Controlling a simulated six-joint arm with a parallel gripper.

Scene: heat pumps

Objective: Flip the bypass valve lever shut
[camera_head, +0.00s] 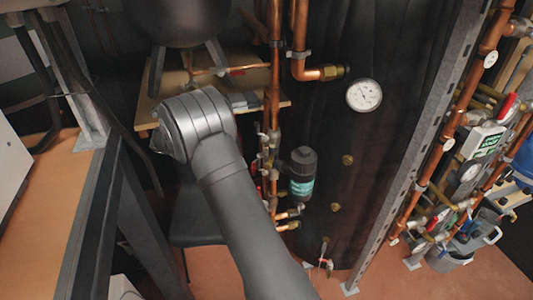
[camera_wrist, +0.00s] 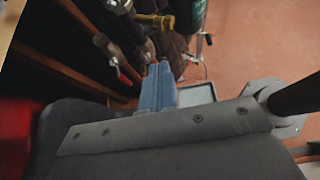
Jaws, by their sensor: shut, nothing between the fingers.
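My gripper (camera_wrist: 158,86) shows in the wrist view as two blue fingers side by side, shut and empty. A valve with a thin red-tipped lever (camera_wrist: 117,70) is just left of the fingertips, on a dark pipe run; whether it touches them is unclear. A brass fitting (camera_wrist: 158,20) lies beyond the fingers. In the head view my forearm and wrist cover part of the pipework. A red lever (camera_head: 236,72) shows on the pipe below the dark tank, above my wrist. I cannot tell which lever is the bypass valve's.
Vertical copper pipes (camera_head: 275,60) stand right of my wrist, with a dark cylinder pump (camera_head: 302,170) beside them. A large dark tank with a round gauge (camera_head: 364,95) is behind. A metal post (camera_head: 425,130) stands further right. A wooden bench (camera_head: 40,210) is at left.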

